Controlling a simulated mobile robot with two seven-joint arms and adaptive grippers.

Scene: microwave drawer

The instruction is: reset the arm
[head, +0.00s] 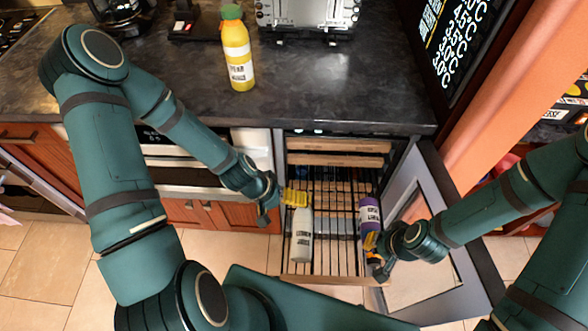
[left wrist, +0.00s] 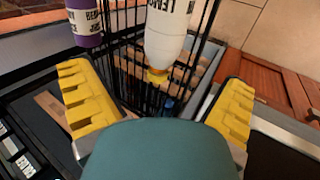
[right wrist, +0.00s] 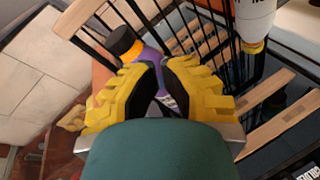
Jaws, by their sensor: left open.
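The open wire rack compartment (head: 325,256) with wooden slats sits below the counter. A white bottle (head: 302,240) with a black-lettered label lies or stands in it at the left. A purple bottle (head: 370,215) with a white label is at its right side. My left gripper (head: 283,200) is open near the end of the white bottle. In the left wrist view the white bottle (left wrist: 168,30) and its yellow cap show beyond the spread, empty fingers. My right gripper (right wrist: 160,75) has its fingers drawn close together around the purple bottle, whose black cap (right wrist: 122,40) sticks out beyond them.
The glass-fronted door (head: 410,230) stands open to the right, close to my right arm. The dark counter (head: 320,90) carries a yellow bottle (head: 238,55), a metal appliance (head: 305,15) and a coffee maker (head: 122,14). Wooden cabinets (head: 215,213) stand to the left.

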